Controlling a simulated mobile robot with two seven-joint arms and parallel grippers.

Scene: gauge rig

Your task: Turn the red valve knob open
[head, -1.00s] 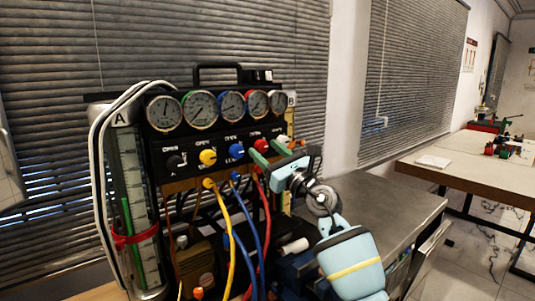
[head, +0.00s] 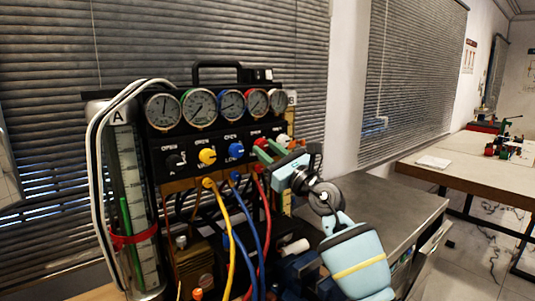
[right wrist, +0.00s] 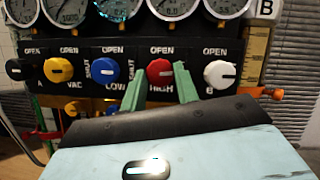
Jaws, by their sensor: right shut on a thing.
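The red valve knob (head: 260,142) is on the black gauge panel (right wrist: 120,22), under the word OPEN and above HIGH. In the right wrist view the red knob (right wrist: 160,71) shows between the two green fingers, its white mark tilted slightly from level. My right gripper (head: 265,149) reaches the panel from the front right and is shut on the red knob. In the wrist view the gripper (right wrist: 160,76) has a finger on each side of it. In the head view the fingers partly hide the knob. My left gripper is not in view.
A blue knob (right wrist: 106,70) and a white knob (right wrist: 219,74) flank the red one closely. Yellow, blue and red hoses hang below; the yellow hose (head: 230,235) is in front. A grey bench top (head: 385,205) lies to the right. A glass tube (head: 127,210) stands left.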

